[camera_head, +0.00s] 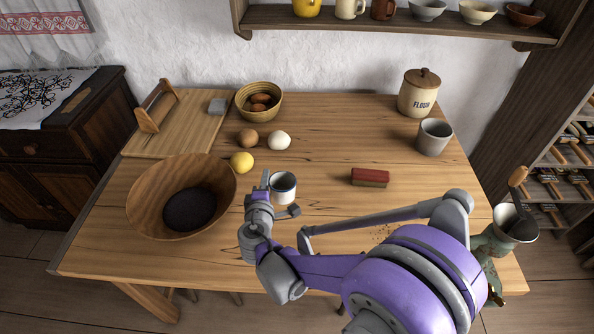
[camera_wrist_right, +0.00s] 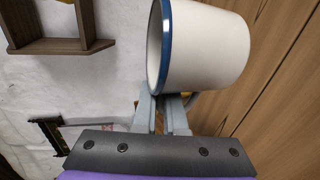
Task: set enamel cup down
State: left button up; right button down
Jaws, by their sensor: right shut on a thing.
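The enamel cup (camera_head: 284,189) is white with a blue rim and looks upright in the head view, over the front middle of the table (camera_head: 330,215). It fills the top of the right wrist view (camera_wrist_right: 205,48), where its rim faces left. My right gripper (camera_head: 272,194) is beside the cup, and its fingers (camera_wrist_right: 162,103) are shut on it at the handle side. The handle is mostly hidden by the fingers. I cannot tell whether the cup's base touches the table. My left gripper is not in view.
A large wooden bowl (camera_head: 150,197) and a lemon (camera_head: 242,162) lie left of the cup. A brown egg (camera_head: 248,138) and a white egg (camera_head: 279,140) are behind it. A red-topped block (camera_head: 370,177) is to the right. Bare tabletop lies between cup and block.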

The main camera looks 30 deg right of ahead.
aim_at(277, 182)
jog(key=m+h+b, duration=0.1)
jog(key=s+d+f+m+g+h+b, duration=0.1)
jog(key=d+m+g+h+b, duration=0.1)
jog(key=shift+s+d+f, duration=0.15)
jog(key=shift+d+f, duration=0.1)
jog(key=s+m+g+h, duration=0.1)
jog(key=s+d+r+m+g+h+b, duration=0.1)
jog(key=s+d+m+g+h+b, duration=0.1)
jog(key=shift+s+d+r, duration=0.2)
jog(key=shift+s+d, duration=0.05)
jog(key=shift+s, duration=0.05)
jog(key=shift+s+d+g, duration=0.15)
jog(key=shift+s+g, duration=0.15)
jog(key=shift+g, duration=0.2)
pick_arm(q)
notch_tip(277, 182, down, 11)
jog(key=b, duration=0.3)
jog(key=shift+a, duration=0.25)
pick_arm(e)
jog(key=shift+m, duration=0.3)
notch_tip(277, 182, down, 10)
jog(key=shift+s+r, duration=0.1)
jog(key=shift+r, duration=0.1)
jog(key=shift+f, duration=0.1)
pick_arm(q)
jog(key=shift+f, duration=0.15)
pick_arm(e)
jog(key=c, duration=1)
grip_release()
